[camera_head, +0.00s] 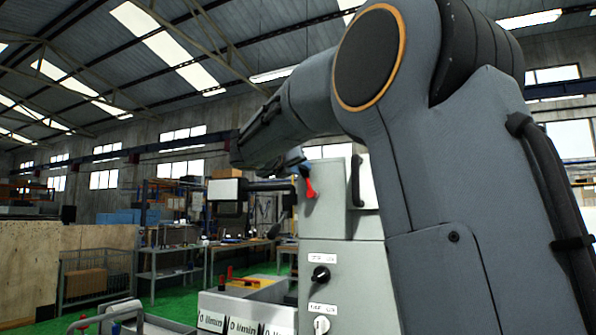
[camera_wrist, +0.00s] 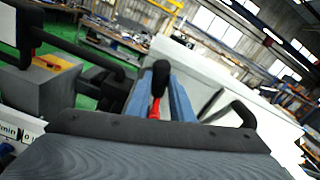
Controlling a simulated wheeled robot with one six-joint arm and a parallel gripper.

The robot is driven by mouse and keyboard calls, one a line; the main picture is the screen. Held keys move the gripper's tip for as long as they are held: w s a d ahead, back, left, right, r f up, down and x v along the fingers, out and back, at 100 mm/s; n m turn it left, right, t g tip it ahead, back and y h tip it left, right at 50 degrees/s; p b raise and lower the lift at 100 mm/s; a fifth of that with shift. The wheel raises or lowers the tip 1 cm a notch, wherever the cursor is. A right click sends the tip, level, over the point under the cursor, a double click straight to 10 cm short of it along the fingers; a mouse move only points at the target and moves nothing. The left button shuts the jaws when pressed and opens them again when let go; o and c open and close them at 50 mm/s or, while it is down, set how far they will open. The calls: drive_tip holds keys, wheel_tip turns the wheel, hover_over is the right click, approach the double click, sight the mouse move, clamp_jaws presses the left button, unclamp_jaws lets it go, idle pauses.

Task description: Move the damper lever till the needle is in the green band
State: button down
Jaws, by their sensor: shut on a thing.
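The damper lever is a red lever (camera_head: 310,188) at the upper left edge of the grey machine cabinet in the head view. In the wrist view, its black knob (camera_wrist: 161,72) and red shaft (camera_wrist: 154,108) sit between the two blue fingers of my gripper (camera_wrist: 160,92). My gripper is shut on the lever near the knob. In the head view, my gripper (camera_head: 294,158) is at the top of the lever, partly hidden behind my arm. No gauge face, needle or green band can be made out in either view.
The grey cabinet (camera_head: 340,260) carries black and light rotary knobs and a black handle (camera_head: 357,182). The same kind of handle shows right of my fingers in the wrist view (camera_wrist: 232,115). A flat white-faced panel (camera_head: 225,190) stands left of the lever. Shelves and benches stand behind.

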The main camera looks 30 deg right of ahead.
drive_tip(key=shift+s+d+r+m+b, duration=0.1)
drive_tip(key=shift+s+d+m+b, duration=0.45)
drive_tip(key=shift+m+b, duration=0.45)
drive_tip(key=c, duration=1.6)
unclamp_jaws()
drive_tip(key=shift+o, duration=0.2)
drive_tip(key=shift+a, duration=0.1)
drive_tip(key=b+v, duration=0.2)
drive_tip(key=v, duration=0.5)
drive_tip(key=shift+s+a, duration=0.25)
drive_tip(key=shift+a, duration=0.05)
